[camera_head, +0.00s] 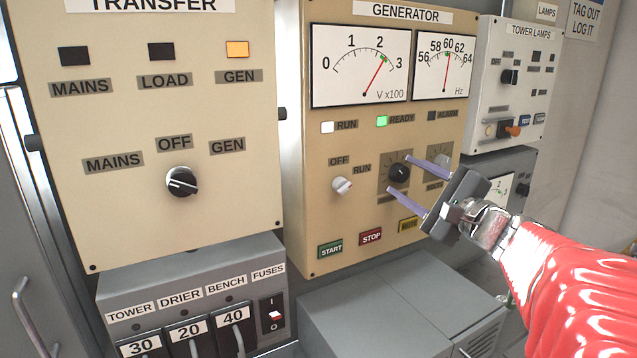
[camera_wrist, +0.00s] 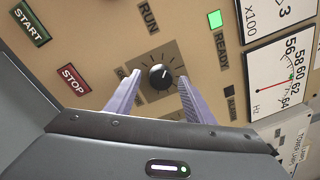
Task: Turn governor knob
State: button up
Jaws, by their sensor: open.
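The black governor knob (camera_head: 399,172) sits on a dark dial plate on the beige GENERATOR panel (camera_head: 300,235). In the wrist view the knob (camera_wrist: 161,76) has tick marks around it and shows just beyond and between my fingertips. My gripper (camera_head: 415,177) is open, its two purple fingers pointing at the panel on either side of the knob. In the wrist view my gripper (camera_wrist: 152,80) appears empty. Whether the fingertips touch the panel is unclear. The label by the knob is partly hidden by a finger.
A white OFF/RUN selector (camera_head: 342,185) is left of the knob, with START (camera_head: 330,250) and STOP (camera_head: 371,237) buttons below. The READY lamp (camera_head: 382,121) is green. Meters (camera_head: 360,65) sit above. A grey cabinet (camera_head: 390,300) stands below.

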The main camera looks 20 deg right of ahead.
jog(key=s+d, duration=0.1)
jog(key=s, duration=1.2)
jog(key=shift+s+d+f, duration=0.15)
jog(key=shift+s+f, duration=0.15)
jog(key=shift+f, duration=0.05)
